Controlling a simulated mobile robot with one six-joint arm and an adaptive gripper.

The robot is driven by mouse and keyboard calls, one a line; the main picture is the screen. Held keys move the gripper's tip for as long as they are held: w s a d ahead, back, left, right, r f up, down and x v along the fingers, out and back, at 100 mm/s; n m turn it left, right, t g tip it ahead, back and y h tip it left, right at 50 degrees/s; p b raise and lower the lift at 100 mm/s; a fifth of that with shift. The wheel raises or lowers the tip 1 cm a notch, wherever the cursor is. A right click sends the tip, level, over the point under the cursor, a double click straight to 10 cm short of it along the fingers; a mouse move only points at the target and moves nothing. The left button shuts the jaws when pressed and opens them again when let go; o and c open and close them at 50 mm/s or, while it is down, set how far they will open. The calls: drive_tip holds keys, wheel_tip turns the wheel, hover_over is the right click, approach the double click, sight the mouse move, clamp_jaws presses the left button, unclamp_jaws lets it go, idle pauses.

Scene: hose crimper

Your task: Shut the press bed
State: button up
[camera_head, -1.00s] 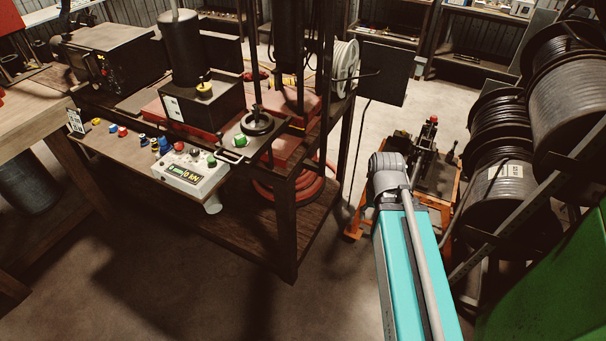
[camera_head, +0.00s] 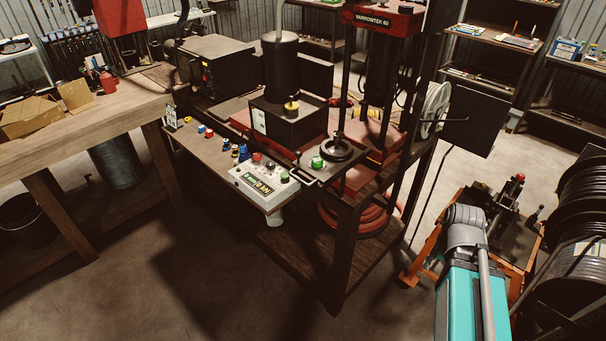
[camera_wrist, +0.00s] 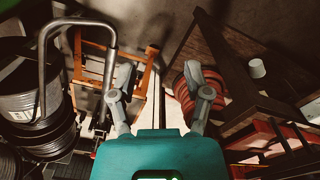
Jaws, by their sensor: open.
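The press (camera_head: 383,20) stands on a dark workbench right of the middle in the camera_head view, with a red head and dark posts. What looks like its bed is a dark plate (camera_head: 312,172) at the bench's front edge, with a bar handle (camera_head: 309,182) and a black round part on it. It appears to jut forward. My gripper (camera_wrist: 158,85) is open and empty in the wrist view, its two grey fingers apart above the floor. It is clear of the press. In the camera_head view my arm is right of the bench and hides the gripper.
A control box (camera_head: 263,186) with a lit display sits at the bench front. A red hose coil (camera_head: 358,217) lies on the lower shelf. An orange stand (camera_head: 415,268) and cable reels (camera_head: 580,215) crowd the right. The floor before the bench is clear.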

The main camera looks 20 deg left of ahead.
drive_tip(key=shift+w+a+r, duration=0.1)
drive_tip(key=shift+w+a, duration=0.1)
drive_tip(key=shift+a, duration=0.1)
drive_tip(key=c, duration=0.4)
drive_tip(key=w+a+r+n+p, duration=0.1)
drive_tip(key=a+n, duration=0.1)
drive_tip(key=a, duration=0.1)
drive_tip(key=w+a+r+n+h+p, duration=0.1)
drive_tip(key=w+a+n, duration=0.1)
drive_tip(key=a+n, duration=0.1)
drive_tip(key=w+a+r+n+t+h+p, duration=0.1)
drive_tip(key=w+a+n, duration=0.1)
drive_tip(key=a+n, duration=0.1)
drive_tip(key=shift+w+a, duration=0.2)
drive_tip(key=shift+a, duration=0.25)
clamp_jaws()
drive_tip(key=a+r+n+t+p, duration=0.2)
drive_tip(key=a+n, duration=0.5)
drive_tip(key=a, duration=0.6)
drive_tip(key=a+r+n+t+p, duration=0.2)
drive_tip(key=a+r+n, duration=0.3)
drive_tip(key=a, duration=0.8)
drive_tip(key=s+a+r+n+t+h+p, duration=0.1)
drive_tip(key=a+r+n, duration=0.3)
drive_tip(key=a+n, duration=0.7)
drive_tip(key=shift+a+t+p, duration=0.5)
drive_tip(key=shift+a+p, duration=0.4)
drive_tip(key=shift+a, duration=0.35)
drive_tip(key=shift+f, duration=0.1)
